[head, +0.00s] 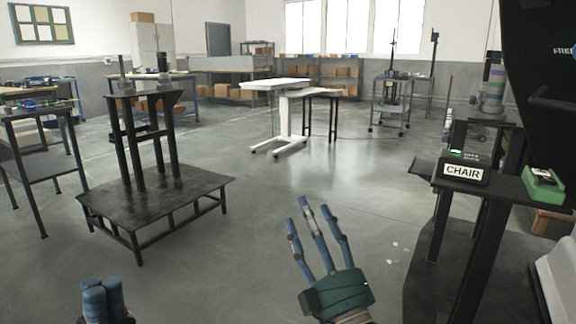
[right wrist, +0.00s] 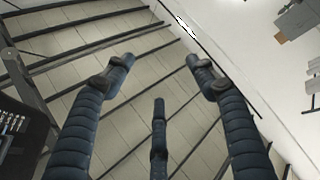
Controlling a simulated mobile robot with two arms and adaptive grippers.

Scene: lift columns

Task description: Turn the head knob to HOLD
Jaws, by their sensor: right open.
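No HOLD marking is visible. My right gripper (head: 318,232) is open and empty at the lower middle, its three fingers spread, well left of the panel. It also shows open in the right wrist view (right wrist: 160,78). My left gripper (head: 103,295) is at the bottom left, its fingers close together and partly cut off.
A dark lift column (head: 480,235) stands at the right, with a "CHAIR" sign (head: 463,172) and a green box (head: 543,186) on top. A white table (head: 275,84) stands behind open floor.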

